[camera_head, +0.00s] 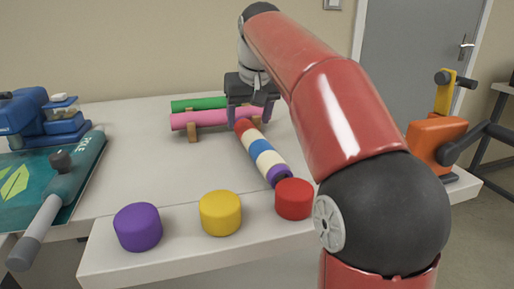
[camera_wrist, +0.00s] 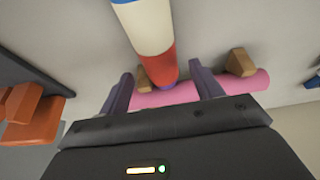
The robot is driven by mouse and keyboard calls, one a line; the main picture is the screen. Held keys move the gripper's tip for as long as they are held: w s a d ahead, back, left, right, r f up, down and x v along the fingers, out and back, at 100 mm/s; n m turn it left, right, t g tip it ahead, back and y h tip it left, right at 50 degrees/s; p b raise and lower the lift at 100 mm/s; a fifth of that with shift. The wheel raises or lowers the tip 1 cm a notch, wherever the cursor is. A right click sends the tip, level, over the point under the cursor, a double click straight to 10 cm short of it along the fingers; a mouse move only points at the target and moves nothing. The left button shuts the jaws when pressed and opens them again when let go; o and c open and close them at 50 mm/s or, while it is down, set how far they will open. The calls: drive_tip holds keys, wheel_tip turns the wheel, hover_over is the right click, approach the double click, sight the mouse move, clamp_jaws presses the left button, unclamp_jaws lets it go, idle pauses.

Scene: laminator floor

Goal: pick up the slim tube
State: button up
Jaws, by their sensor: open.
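A striped tube (camera_head: 259,148) in red, cream, blue and purple lies on the white table, its red end toward the pink rack tube. A pink tube (camera_head: 194,119) and a green tube (camera_head: 199,103) rest on wooden supports behind it. I cannot tell for certain which one is the slim tube. My gripper (camera_head: 252,115) is open above the red end of the striped tube. In the wrist view the striped tube (camera_wrist: 149,30) runs between the two fingers of my gripper (camera_wrist: 163,74), with the pink tube (camera_wrist: 190,92) crossing below; finger contact is unclear.
Purple (camera_head: 138,227), yellow (camera_head: 221,213) and red (camera_head: 294,199) caps stand along the table's (camera_head: 180,255) front edge. A teal paper trimmer (camera_head: 60,190) and a blue device (camera_head: 45,118) are at left. An orange machine (camera_head: 436,141) stands at right.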

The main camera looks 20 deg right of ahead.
sight(248, 125)
drive_tip(key=shift+x, duration=2)
drive_tip(key=shift+s+f, duration=0.1)
drive_tip(key=shift+f, duration=0.1)
drive_tip(key=shift+c, duration=0.4)
drive_tip(key=c, duration=1.1)
wheel_tip(248, 125, up, 9)
drive_tip(key=shift+f+p, duration=0.2)
drive_tip(key=shift+p, duration=0.9)
drive_tip(key=shift+r, duration=0.9)
